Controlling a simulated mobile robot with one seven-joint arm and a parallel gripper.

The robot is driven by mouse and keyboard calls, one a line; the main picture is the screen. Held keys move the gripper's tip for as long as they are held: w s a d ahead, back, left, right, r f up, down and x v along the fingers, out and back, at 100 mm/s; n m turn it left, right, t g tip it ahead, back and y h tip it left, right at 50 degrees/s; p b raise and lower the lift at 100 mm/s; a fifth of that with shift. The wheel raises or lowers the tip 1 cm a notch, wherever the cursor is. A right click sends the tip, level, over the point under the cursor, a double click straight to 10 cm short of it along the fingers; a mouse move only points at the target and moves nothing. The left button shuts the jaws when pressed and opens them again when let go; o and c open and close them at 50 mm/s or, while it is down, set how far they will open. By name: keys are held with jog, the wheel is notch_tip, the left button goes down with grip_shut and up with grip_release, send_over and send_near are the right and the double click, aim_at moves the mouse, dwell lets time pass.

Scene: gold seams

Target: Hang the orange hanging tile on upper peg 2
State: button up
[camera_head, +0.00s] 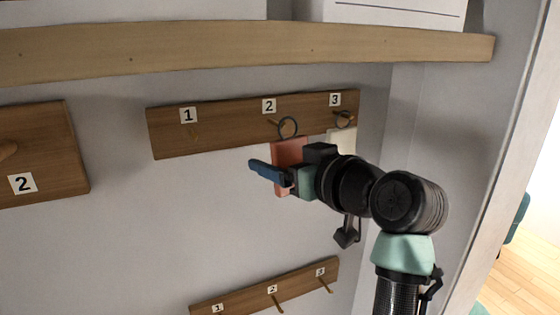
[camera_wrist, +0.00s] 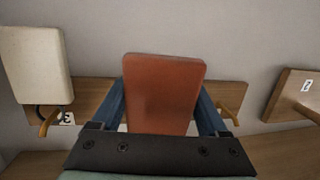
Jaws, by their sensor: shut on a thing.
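The orange tile (camera_head: 287,152), with a dark ring on top, is upright in front of the upper peg board. My gripper (camera_head: 272,172) is shut on it, with blue fingers on its two sides. The tile (camera_wrist: 163,95) also fills the middle of the wrist view between the fingers. Upper peg 2 (camera_head: 272,122) shows under its label, close beside the tile's ring in the head view. I cannot tell whether the ring is around the peg. In the wrist view the tile hides that part of the board.
A cream tile (camera_head: 342,139) hangs at upper peg 3, close to the right of the held tile; it also shows in the wrist view (camera_wrist: 36,65). Upper peg 1 (camera_head: 194,133) is bare. A shelf (camera_head: 240,50) juts out above. A lower board (camera_head: 235,297) has bare pegs.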

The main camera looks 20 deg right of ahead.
jog(key=shift+w, duration=1.05)
dwell(0.6)
jog(key=shift+w+f+b, duration=0.1)
jog(key=shift+w+b, duration=0.2)
jog(key=shift+w, duration=0.15)
dwell(1.6)
jog(key=shift+w+a+f+b, duration=0.1)
jog(key=shift+w+f+b, duration=0.25)
jog(key=shift+w+f, duration=0.15)
dwell(0.5)
jog(key=shift+r, duration=0.1)
dwell(0.6)
jog(key=o, duration=1.4)
